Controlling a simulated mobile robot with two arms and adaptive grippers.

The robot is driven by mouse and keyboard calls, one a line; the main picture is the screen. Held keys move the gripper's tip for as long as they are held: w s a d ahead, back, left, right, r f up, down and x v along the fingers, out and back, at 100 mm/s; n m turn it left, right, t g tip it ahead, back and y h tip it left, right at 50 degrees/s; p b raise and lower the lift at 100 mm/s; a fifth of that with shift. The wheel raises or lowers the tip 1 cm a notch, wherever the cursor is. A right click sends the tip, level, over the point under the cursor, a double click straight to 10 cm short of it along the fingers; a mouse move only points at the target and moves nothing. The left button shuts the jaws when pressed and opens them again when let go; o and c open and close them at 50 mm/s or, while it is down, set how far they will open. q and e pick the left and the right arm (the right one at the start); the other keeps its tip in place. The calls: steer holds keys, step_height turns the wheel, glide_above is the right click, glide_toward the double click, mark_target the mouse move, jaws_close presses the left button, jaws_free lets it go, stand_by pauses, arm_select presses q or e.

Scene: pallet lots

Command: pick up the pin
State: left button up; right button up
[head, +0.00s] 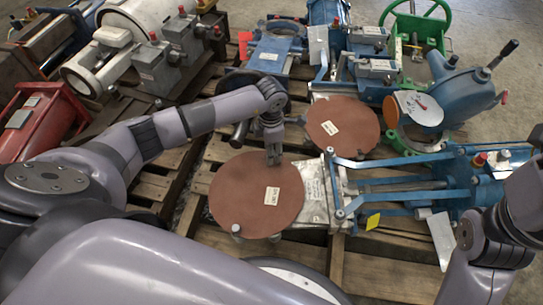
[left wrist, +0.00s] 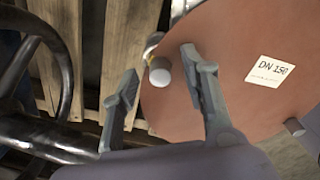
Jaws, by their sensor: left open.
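My left gripper (head: 273,154) is open at the far edge of a round reddish-brown disc (head: 240,190). In the left wrist view, a short pin (left wrist: 160,74) with a pale round end stands at the edge of the disc (left wrist: 225,75). The two fingers of the left gripper (left wrist: 160,70) appear on either side of it, with gaps visible; I cannot tell the depth between them. In the head view the gripper hides this pin. My right arm shows at the lower right, but its gripper is not in view.
Other pins (head: 236,229) stand at the disc's near edge. A second brown disc (head: 342,125) lies behind. A blue frame (head: 400,180) is to the right. A dark handwheel (left wrist: 60,60) is left of the fingers. Wooden pallets (head: 375,275) have gaps between slats.

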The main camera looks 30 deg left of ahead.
arm_select(q)
jaws_close()
stand_by(0.5)
